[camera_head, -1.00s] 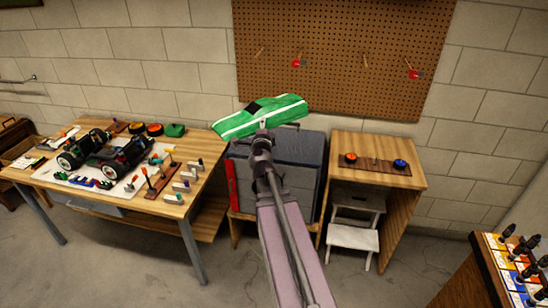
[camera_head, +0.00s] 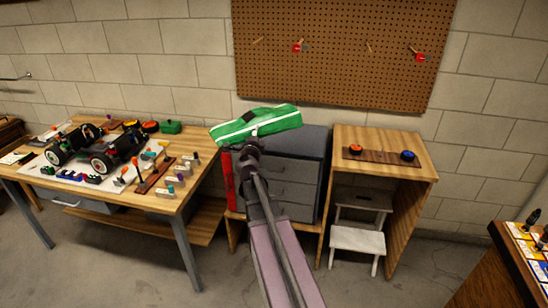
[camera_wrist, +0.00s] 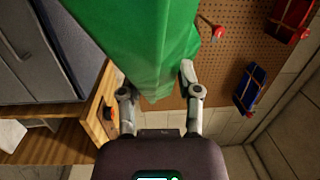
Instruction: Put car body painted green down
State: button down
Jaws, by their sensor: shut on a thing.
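The green car body (camera_head: 256,124) with white stripes is held in the air in front of the grey drawer cabinet. It fills the upper middle of the wrist view (camera_wrist: 150,45). My gripper (camera_head: 250,146) is below it in the head view. In the wrist view the two fingers of my gripper (camera_wrist: 158,85) lie on either side of the green body and grip it. The far end of the body is cut off in the wrist view.
A workbench (camera_head: 175,204) at left carries a car chassis (camera_head: 115,152), tools and small parts. The grey drawer cabinet (camera_head: 292,172) stands in the middle. A wooden stand (camera_head: 385,172) with red and blue knobs is to its right, a white step stool (camera_head: 357,241) beneath. A pegboard (camera_head: 345,50) hangs behind.

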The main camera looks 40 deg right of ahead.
jog(key=w+f+b, duration=0.3)
jog(key=f+b, duration=0.4)
jog(key=f, duration=0.1)
jog(key=w+f+m+g+h+b, duration=0.1)
jog(key=w+f+b, duration=0.2)
jog(key=f+b, duration=0.4)
jog(key=shift+w+f+h+b, duration=0.25)
jog(key=shift+f+h+b, duration=0.05)
jog(key=shift+f, duration=0.05)
jog(key=shift+d, duration=0.2)
jog(key=w+d, duration=0.2)
jog(key=d, duration=0.5)
jog(key=w+d+f+b, duration=0.1)
jog(key=d, duration=0.7)
jog(key=shift+w+d+f, duration=0.2)
jog(key=shift+w+f, duration=0.05)
jog(key=shift+w, duration=0.1)
jog(key=shift+b, duration=0.3)
jog(key=shift+f+b, duration=1.75)
jog(key=shift+c, duration=1.5)
grip_release()
